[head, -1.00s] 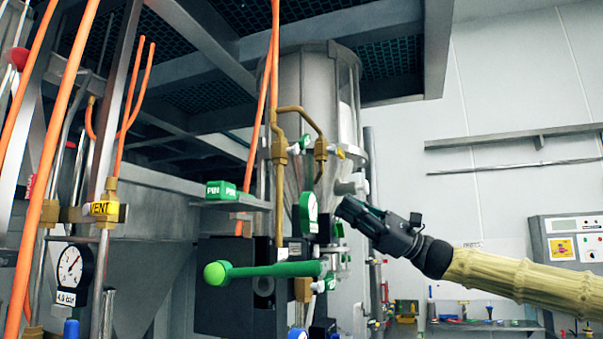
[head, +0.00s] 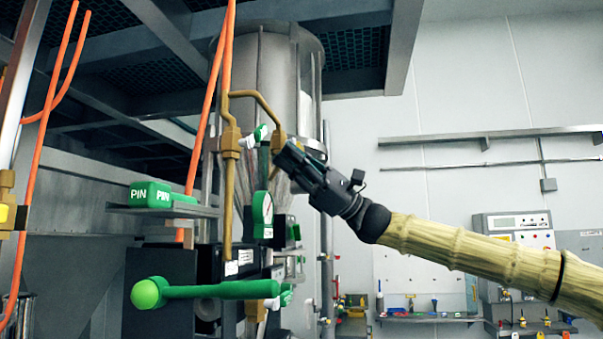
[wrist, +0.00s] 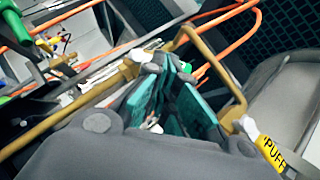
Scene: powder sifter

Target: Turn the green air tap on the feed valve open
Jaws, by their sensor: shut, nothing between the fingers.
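A small tap with a white end and a green part (head: 262,132) sits by the brass fitting on the left pipe below the hopper. My gripper (head: 279,148) is shut and empty, just right of this tap in the head view; I cannot tell whether they touch. In the wrist view my teal-padded fingers (wrist: 168,72) are close together, beside a white tap end (wrist: 140,55) on the brass pipe. A long green lever with a ball end (head: 205,291) is lower left, with a smaller green tap (head: 286,296) at its right end. Which tap is the feed valve's air tap is not labelled.
Brass pipes (head: 229,190) and orange hoses (head: 212,95) run close around my gripper. A green gauge (head: 262,214) is below it. A yellow PUFF tag (wrist: 271,151) hangs at right in the wrist view. The hopper (head: 262,85) is behind.

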